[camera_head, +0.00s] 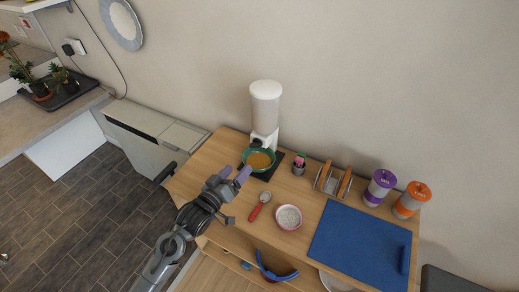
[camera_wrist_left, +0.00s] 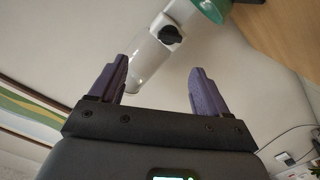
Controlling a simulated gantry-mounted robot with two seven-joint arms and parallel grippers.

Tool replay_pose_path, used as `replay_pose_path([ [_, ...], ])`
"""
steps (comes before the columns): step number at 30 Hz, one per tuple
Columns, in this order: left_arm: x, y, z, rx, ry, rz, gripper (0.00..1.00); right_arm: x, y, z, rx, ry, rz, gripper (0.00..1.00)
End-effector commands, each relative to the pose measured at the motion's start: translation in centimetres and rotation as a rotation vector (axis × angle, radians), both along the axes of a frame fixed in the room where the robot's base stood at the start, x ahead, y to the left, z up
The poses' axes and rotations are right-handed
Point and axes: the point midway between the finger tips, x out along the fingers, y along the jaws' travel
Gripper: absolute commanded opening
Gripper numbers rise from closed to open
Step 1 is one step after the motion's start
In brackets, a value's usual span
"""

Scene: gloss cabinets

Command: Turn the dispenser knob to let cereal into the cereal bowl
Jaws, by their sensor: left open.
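The cereal dispenser (camera_head: 265,108), a clear and white canister with a white lid, stands at the back of the wooden counter. Its dark knob (camera_wrist_left: 172,34) shows in the left wrist view, on the white neck and beyond the fingertips. The green cereal bowl (camera_head: 258,160) sits under the dispenser with orange-brown contents; its green rim also shows at the top of the left wrist view (camera_wrist_left: 212,10). My left gripper (camera_head: 234,174) has purple fingers, is open and empty, and is in front of the bowl, apart from the knob. My right gripper is not in view.
A red-handled scoop (camera_head: 260,205), a small pink-rimmed bowl (camera_head: 289,217), and a small cactus pot (camera_head: 299,164) are nearby. The counter's left back corner is clear.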

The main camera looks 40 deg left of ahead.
Motion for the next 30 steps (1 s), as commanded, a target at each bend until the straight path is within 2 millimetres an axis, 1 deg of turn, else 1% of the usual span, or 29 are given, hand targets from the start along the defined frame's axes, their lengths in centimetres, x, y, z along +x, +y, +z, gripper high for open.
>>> replay_pose_path([
  [1,0.5,0.7,-1.8,0.004,-0.015,0.011,0.77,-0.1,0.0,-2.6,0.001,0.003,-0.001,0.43],
  [3,1.1,1.3,-2.0,0.008,-0.035,0.022,0.77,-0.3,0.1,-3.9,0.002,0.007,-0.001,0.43],
  [6,1.6,1.7,-1.9,0.012,-0.058,0.028,0.77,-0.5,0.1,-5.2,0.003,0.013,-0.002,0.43],
  [9,2.0,1.7,-1.8,0.012,-0.071,0.027,0.77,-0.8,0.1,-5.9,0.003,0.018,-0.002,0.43],
  [14,3.0,1.8,-1.6,0.012,-0.079,0.028,0.77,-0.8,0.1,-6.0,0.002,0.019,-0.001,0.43],
  [17,4.2,2.0,-1.4,0.012,-0.079,0.028,0.77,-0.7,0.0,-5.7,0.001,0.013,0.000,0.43],
  [24,8.0,2.6,-1.4,0.013,-0.079,0.027,0.77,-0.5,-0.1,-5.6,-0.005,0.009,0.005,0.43],
  [30,10.8,3.0,-1.5,0.012,-0.077,0.027,0.77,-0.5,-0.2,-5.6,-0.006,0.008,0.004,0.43],
])
